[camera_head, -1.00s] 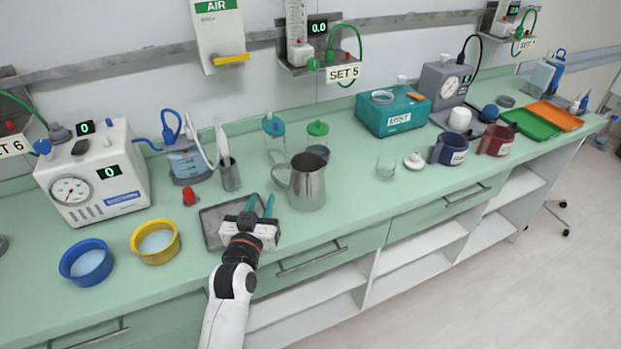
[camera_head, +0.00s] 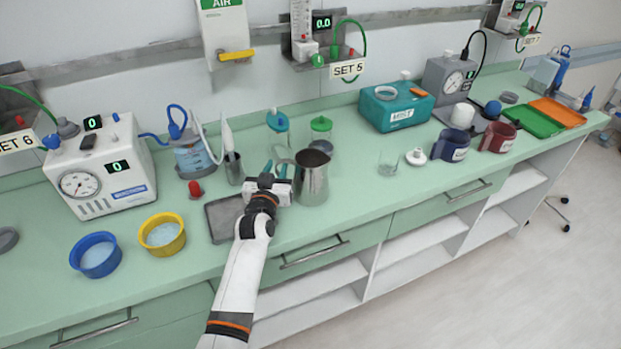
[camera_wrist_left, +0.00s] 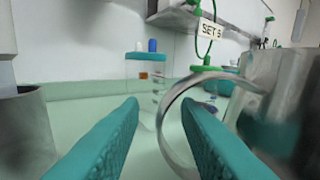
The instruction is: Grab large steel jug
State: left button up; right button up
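The large steel jug (camera_head: 313,178) stands upright on the green counter, its handle on the left side. In the left wrist view the jug body (camera_wrist_left: 285,95) fills the right side and its curved handle (camera_wrist_left: 168,118) shows close between the teal fingers. My left gripper (camera_head: 277,168) is at the handle side of the jug in the head view. Its fingers are apart in the left wrist view (camera_wrist_left: 160,112), with the handle seen in the gap. I cannot tell whether they touch it. My right gripper is not in view.
A steel beaker (camera_head: 233,168) stands just left of the gripper. A grey tray (camera_head: 222,222) lies by the wrist.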

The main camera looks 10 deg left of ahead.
pick_arm(q)
jog(key=shift+c, duration=0.2)
grip_shut()
jog(key=shift+s, duration=0.1)
dwell(1.0)
